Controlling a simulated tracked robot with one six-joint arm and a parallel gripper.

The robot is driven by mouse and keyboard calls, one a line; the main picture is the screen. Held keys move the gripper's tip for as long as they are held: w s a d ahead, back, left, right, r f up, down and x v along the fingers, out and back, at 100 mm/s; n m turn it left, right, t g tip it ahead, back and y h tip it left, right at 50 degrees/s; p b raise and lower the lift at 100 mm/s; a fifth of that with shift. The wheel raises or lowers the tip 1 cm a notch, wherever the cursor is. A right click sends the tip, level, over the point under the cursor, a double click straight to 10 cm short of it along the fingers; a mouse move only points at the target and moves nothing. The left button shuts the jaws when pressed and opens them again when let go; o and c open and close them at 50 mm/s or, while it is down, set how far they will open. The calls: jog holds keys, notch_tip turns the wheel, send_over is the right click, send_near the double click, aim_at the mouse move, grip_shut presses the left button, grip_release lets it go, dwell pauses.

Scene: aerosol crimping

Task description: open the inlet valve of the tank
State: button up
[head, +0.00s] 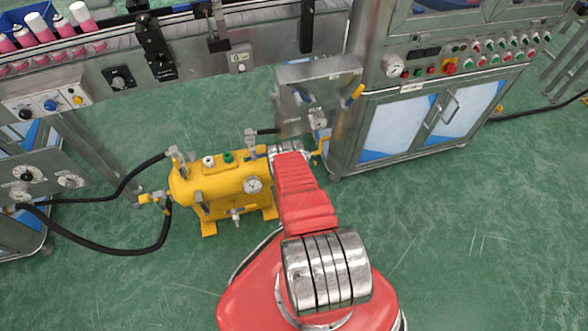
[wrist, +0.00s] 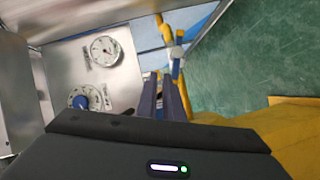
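The yellow tank (head: 222,187) lies level on the floor, left of my red arm in the head view. Its top carries small fittings, and a round gauge (head: 253,185) faces the front. A yellow valve fitting (head: 155,198) with black hoses is at its left end. Its right end is hidden behind my arm. In the wrist view, my gripper (wrist: 161,78) has its two dark fingers close together beside a yellow pipe with a grey metal valve fitting (wrist: 176,52). Whether the fingers touch or hold anything is unclear. The gripper is hidden in the head view. No label shows which valve is the inlet.
A steel box (head: 318,85) with a yellow-handled lever stands behind the tank. A steel cabinet (head: 425,115) with buttons is to its right. Black hoses (head: 100,245) run to the left. A panel (wrist: 100,72) with dials is close left in the wrist view. Green floor is clear at right.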

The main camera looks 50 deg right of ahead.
jog(key=shift+m+g, duration=0.4)
jog(key=shift+m, duration=0.3)
jog(key=s+d, duration=0.1)
jog(key=d, duration=0.1)
jog(key=s+d+r, duration=0.1)
jog(key=s+d, duration=0.1)
jog(key=s+d+r, duration=0.1)
jog(key=d, duration=0.1)
jog(key=shift+s+d+r, duration=0.1)
jog(key=shift+s+d, duration=0.05)
jog(key=shift+s, duration=0.15)
grip_shut()
jog(key=s+r+m+t+y, duration=0.4)
jog(key=m, duration=0.2)
jog(key=w+a+m+t+y, duration=0.1)
jog(key=w+a+m+y, duration=0.2)
jog(key=a, duration=0.5)
jog(key=shift+r+m+t, duration=0.15)
jog(key=shift+m+t, duration=0.25)
jog(key=shift+m, duration=0.4)
jog(key=shift+w+d, duration=0.1)
jog(key=w+d+f, duration=0.3)
jog(key=w+f, duration=0.3)
jog(key=w, duration=0.3)
jog(key=shift+w, duration=0.15)
